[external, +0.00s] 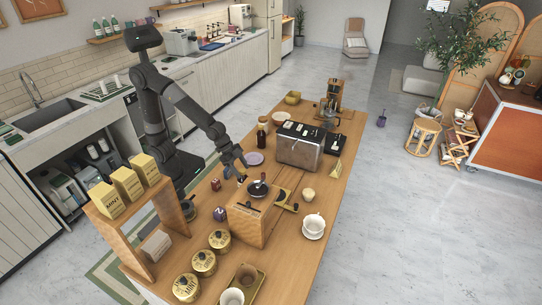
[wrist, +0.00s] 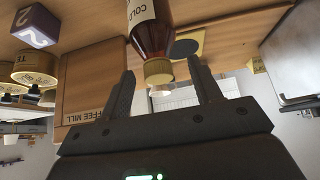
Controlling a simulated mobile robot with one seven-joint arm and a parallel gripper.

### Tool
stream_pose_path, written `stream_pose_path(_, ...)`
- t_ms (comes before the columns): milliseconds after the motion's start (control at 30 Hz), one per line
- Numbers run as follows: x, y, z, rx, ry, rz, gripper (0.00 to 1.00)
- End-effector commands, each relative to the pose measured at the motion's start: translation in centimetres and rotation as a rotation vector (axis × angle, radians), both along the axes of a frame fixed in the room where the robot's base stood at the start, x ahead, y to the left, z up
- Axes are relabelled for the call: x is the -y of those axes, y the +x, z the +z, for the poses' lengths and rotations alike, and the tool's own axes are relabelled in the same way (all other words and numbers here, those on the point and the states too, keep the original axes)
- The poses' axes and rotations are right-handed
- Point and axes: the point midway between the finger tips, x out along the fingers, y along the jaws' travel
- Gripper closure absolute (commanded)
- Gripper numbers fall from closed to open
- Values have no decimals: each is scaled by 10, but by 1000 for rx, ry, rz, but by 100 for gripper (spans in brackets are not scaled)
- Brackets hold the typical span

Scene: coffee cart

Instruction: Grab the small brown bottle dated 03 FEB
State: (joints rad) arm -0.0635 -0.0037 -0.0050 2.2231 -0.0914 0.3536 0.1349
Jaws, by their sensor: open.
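A brown bottle (wrist: 150,38) with a pale label reading "COLD" and a tan cap shows at the top centre of the wrist view. No date is readable on it. My gripper (wrist: 160,70) is open and empty; in the picture the cap lies between its two fingertips, with no clear contact. In the external view my gripper (external: 237,167) hangs low over the counter, behind the coffee mill. A dark brown bottle (external: 262,132) stands farther along the counter there; I cannot tell whether it is the same one.
The wooden coffee mill (external: 251,218) stands close in front of my gripper. A purple cube (external: 219,214), several gold tins (external: 204,262) and a white cup (external: 314,224) stand nearby.

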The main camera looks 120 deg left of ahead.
Motion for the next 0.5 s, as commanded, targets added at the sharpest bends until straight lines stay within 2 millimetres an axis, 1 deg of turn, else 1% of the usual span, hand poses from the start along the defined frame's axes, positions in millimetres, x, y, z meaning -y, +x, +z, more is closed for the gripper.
stream_pose_path(33, 1, 4, -7, -3, 1, -1, 42)
stream_pose_path(100, 2, 9, -15, -4, 1, -1, 42)
stream_pose_path(233, 2, 17, -25, -2, 0, 0, 42)
stream_pose_path(500, 2, 20, -29, 1, 0, 0, 42)
